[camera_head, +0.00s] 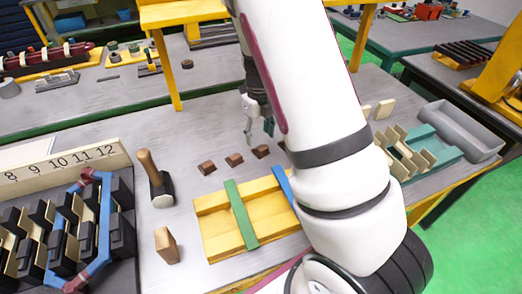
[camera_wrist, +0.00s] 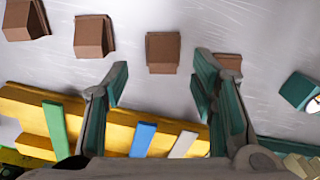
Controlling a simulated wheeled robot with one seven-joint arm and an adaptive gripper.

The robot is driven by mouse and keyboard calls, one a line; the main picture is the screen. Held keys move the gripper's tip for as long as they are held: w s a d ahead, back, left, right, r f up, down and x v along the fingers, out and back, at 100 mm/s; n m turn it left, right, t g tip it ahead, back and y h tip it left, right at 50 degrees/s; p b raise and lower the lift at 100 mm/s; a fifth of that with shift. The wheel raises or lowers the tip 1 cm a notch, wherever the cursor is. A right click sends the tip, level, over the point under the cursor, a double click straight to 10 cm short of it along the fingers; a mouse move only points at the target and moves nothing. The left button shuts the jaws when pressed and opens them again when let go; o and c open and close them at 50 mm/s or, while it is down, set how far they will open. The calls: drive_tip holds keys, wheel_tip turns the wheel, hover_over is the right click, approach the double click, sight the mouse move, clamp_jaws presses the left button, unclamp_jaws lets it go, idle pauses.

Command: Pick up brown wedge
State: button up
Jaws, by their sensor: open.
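Several brown wedges lie in a row on the grey table. In the head view I see a left one (camera_head: 206,168), a middle one (camera_head: 234,160) and a right one (camera_head: 261,151). My gripper (camera_head: 259,131) is open and empty, pointing down above the row's right part. In the wrist view one brown wedge (camera_wrist: 163,50) shows between the open fingers (camera_wrist: 161,80), seemingly just beyond the tips and apart from them. Two wedges (camera_wrist: 94,36) (camera_wrist: 25,19) lie to its left. Another (camera_wrist: 229,62) is partly hidden behind the right finger.
A yellow block (camera_head: 213,217) with a green strip (camera_head: 241,214) and a blue strip lies in front of the row. A teal tray (camera_head: 436,150) and a grey bin (camera_head: 462,130) are at right.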

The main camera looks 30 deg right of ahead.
sight(261, 147)
drive_tip(key=shift+s+d+f, duration=0.1)
drive_tip(key=shift+f, duration=1.25)
drive_tip(key=shift+s+d+f, duration=0.1)
drive_tip(key=shift+f, duration=1.25)
drive_tip(key=shift+c, duration=0.3)
clamp_jaws()
